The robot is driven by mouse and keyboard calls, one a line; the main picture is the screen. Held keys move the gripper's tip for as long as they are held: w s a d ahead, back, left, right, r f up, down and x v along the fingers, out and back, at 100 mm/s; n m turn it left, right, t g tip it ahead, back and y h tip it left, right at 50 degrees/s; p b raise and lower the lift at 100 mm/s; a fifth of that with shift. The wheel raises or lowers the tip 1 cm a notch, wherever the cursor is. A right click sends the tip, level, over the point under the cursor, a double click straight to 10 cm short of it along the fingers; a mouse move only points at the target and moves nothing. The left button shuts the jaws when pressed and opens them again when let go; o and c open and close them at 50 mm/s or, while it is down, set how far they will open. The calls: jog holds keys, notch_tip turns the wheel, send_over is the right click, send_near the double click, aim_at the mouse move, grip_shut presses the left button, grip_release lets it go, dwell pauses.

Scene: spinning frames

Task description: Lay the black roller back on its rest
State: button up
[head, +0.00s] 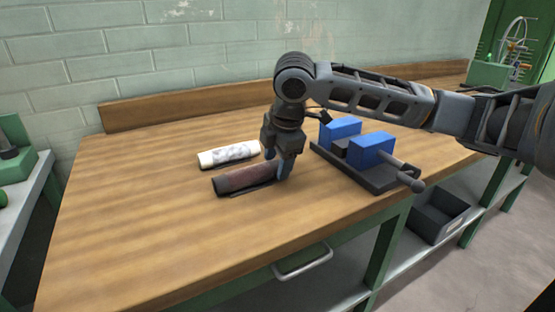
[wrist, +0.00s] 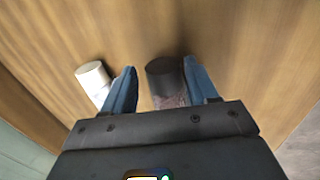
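The black roller (head: 238,180), a dark cylinder with a reddish-brown middle, lies on its side on the wooden workbench. Its dark end also shows in the wrist view (wrist: 166,80). My gripper (head: 284,172) is low over the roller's right end. In the wrist view my gripper's blue fingers (wrist: 162,84) stand on either side of the roller, with a gap at the left finger; contact at the right finger is unclear. A thin dark strip shows along the roller's near side; I cannot tell whether it is a rest or shadow.
A white roller (head: 228,154) lies just behind the black one, also outside the left finger in the wrist view (wrist: 93,80). A vise with blue jaws (head: 370,150) stands close to the right of my gripper. The bench (head: 140,220) is clear at left and front.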

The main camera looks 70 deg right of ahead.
jog(key=shift+o, duration=1.4)
jog(key=v, duration=0.7)
jog(key=shift+r+p, duration=0.3)
jog(key=shift+r, duration=0.05)
jog(key=shift+a, duration=0.1)
